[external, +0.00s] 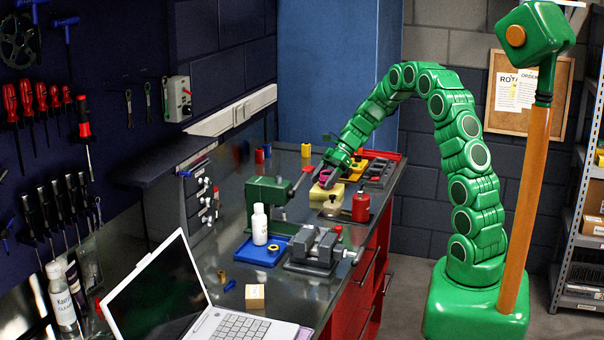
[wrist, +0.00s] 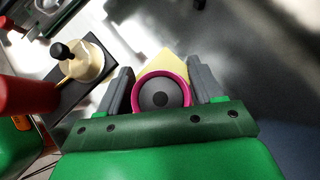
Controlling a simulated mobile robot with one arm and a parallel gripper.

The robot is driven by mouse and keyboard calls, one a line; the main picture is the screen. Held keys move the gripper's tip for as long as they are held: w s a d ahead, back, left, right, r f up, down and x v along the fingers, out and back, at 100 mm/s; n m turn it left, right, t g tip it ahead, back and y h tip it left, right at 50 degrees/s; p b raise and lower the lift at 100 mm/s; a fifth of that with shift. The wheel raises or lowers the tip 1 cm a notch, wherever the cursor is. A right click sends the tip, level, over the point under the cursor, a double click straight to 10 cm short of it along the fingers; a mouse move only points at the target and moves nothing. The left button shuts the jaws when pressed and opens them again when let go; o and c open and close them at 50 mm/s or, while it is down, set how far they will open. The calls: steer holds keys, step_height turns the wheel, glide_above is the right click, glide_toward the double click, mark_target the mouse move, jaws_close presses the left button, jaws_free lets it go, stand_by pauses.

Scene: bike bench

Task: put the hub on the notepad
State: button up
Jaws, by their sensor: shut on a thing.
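The hub (wrist: 160,95) is a round thing with a magenta rim and a grey face with a dark centre. It sits between the two grey fingers of my gripper (wrist: 160,88), which is shut on it. In the external view the hub (external: 324,178) shows at the tip of my gripper (external: 326,174), over the yellow notepad (external: 325,195) on the bench. In the wrist view a pale yellow corner of the notepad (wrist: 166,62) shows behind the hub. I cannot tell whether the hub touches the notepad.
A cream, black-knobbed thing (external: 331,208) and a red can (external: 361,203) stand close in front of the notepad. A green press (external: 268,191) is to the left. Dark trays (external: 379,173) lie to the right. A vise (external: 315,250) and laptop (external: 165,295) are nearer.

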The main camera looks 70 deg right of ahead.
steer(key=o, duration=1.2)
steer(key=shift+f, duration=0.1)
